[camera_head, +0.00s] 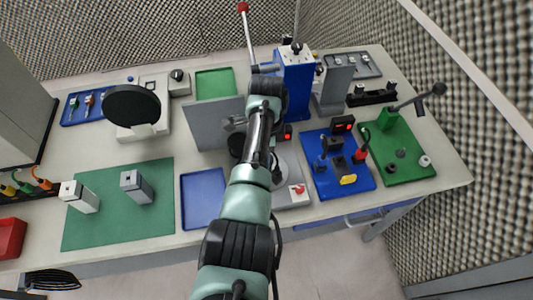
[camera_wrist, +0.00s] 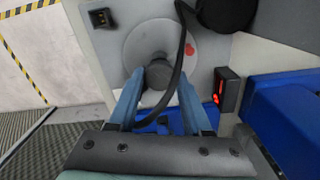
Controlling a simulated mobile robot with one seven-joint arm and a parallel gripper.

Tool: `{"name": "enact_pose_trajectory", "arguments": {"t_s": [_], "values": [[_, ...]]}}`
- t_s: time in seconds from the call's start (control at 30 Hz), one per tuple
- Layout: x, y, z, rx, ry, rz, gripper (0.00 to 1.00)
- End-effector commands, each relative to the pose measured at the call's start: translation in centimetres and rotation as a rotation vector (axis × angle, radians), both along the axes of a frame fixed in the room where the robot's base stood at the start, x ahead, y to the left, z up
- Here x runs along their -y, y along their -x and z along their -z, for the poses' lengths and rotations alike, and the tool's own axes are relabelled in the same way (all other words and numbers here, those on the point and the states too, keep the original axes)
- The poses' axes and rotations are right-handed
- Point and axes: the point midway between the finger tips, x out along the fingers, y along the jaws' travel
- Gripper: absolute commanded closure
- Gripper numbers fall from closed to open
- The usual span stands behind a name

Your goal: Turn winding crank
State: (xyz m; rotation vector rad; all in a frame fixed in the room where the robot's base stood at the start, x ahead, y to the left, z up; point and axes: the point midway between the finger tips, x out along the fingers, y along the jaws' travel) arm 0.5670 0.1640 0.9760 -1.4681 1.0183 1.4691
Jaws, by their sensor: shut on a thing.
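In the wrist view, my gripper (camera_wrist: 158,92) has its two blue fingers closed in on a dark knob-like part (camera_wrist: 154,76) in front of a round grey disc (camera_wrist: 140,46). This part seems to be the crank's grip; its shape is mostly hidden between the fingers. The disc sits on a light grey machine body, which shows in the head view (camera_head: 290,197) with a red mark at its right. In the head view my arm covers most of the machine, and my fingertips are hidden behind it.
A small red-lit display (camera_wrist: 226,92) and a blue block (camera_wrist: 287,115) stand close to the right of my gripper. A grey upright panel (camera_head: 205,124) is left of my arm. A green plate (camera_head: 405,165) carries another cranked lever (camera_head: 418,101).

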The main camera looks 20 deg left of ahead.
Motion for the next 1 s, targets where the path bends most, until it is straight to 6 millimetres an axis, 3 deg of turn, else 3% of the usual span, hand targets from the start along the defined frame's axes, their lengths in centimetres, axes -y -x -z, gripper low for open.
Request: {"name": "enact_pose_trajectory", "arguments": {"t_s": [1.0], "values": [[-0.17, -0.17, -0.23, 0.005, -0.004, 0.508, 1.0]]}}
